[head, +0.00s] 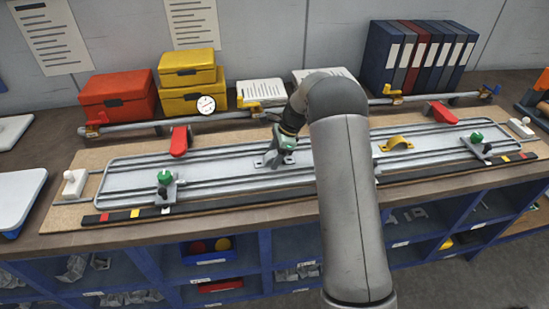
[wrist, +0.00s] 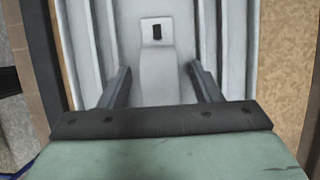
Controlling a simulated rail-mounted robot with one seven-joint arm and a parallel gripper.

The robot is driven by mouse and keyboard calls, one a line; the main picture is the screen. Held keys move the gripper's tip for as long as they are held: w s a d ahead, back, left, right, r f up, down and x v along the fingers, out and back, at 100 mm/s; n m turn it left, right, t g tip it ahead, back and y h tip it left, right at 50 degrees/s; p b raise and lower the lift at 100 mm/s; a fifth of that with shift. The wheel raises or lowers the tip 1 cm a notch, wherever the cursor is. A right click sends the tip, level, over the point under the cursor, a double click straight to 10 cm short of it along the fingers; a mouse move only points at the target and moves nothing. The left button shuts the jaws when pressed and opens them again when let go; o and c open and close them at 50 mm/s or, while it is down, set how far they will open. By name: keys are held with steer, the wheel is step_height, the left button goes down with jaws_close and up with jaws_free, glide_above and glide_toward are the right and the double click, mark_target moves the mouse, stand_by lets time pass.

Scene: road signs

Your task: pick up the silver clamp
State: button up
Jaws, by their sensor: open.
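The silver clamp (wrist: 160,76) shows in the wrist view as a pale grey strap with a square end plate that has a dark slot. It lies between the two fingers of my gripper (wrist: 158,72), which are open with a gap on each side. In the head view my gripper (head: 275,152) is low over the middle of the silver panel (head: 235,172). A small part of the clamp (head: 261,163) shows beside the gripper there; my arm and gripper hide the rest.
Green-knobbed fixtures (head: 164,178) stand near the panel's left front and right end. Red stops (head: 180,141) and a yellow handle (head: 397,143) stand along the panel. A pipe, yellow boxes (head: 187,75) and binders (head: 418,58) are behind.

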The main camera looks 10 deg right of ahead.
steer(key=c, duration=1.2)
steer(key=shift+r, duration=0.15)
